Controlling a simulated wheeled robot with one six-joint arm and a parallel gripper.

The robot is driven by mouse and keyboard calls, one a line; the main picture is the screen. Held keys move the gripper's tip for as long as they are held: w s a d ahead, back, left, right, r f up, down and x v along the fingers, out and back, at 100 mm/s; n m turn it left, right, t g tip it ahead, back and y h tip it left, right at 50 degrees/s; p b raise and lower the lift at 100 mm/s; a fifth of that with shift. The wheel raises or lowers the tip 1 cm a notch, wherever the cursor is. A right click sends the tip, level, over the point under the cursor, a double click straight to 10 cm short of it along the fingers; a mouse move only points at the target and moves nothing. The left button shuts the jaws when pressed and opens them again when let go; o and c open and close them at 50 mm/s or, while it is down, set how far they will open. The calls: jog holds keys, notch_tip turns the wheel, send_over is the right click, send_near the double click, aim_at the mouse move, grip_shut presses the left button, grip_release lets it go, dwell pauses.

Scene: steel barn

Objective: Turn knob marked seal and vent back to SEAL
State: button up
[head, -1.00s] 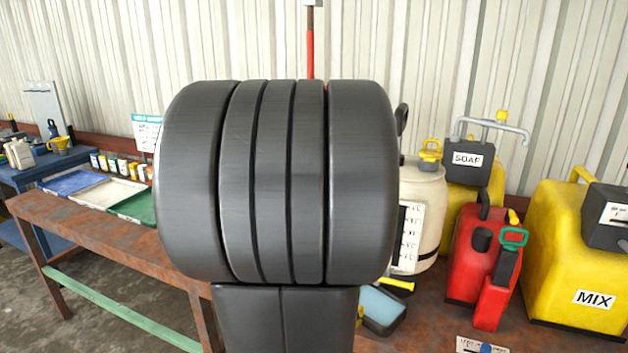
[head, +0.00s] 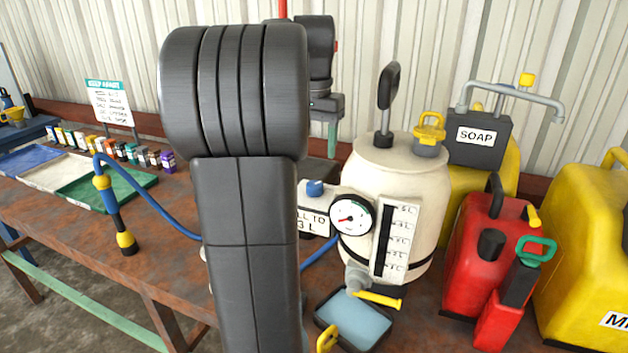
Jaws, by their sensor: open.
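A cream sprayer tank (head: 370,180) stands on the bench right of my arm, with a pressure gauge (head: 351,217) and a litre scale on its front. On its top right is a yellow knob (head: 429,126) on a grey base. No SEAL or VENT marking is legible, so I cannot confirm that this is the marked knob. My gripper (head: 331,132) is partly seen behind my large dark arm, left of the tank and apart from the yellow knob. It is open and looks empty; part of it is hidden.
A black pump handle (head: 388,92) rises from the tank top, left of the yellow knob. A SOAP container (head: 477,137), a red can (head: 484,235) and a yellow can (head: 585,255) crowd the right. A blue hose (head: 150,190) crosses the bench. A shallow tray (head: 353,322) sits in front.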

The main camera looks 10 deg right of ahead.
aim_at(315, 184)
notch_tip(315, 184, down, 10)
jog(key=shift+r, duration=0.25)
jog(key=c, duration=1)
jog(key=shift+r+n, duration=0.1)
jog(key=shift+n, duration=0.2)
jog(key=n+p, duration=0.2)
jog(key=shift+n, duration=0.4)
jog(key=n+p, duration=0.1)
jog(key=n, duration=0.2)
jog(key=shift+n+p, duration=0.3)
jog(key=shift+p, duration=0.05)
jog(key=n+p, duration=0.2)
jog(key=n, duration=0.4)
jog(key=shift+n, duration=0.4)
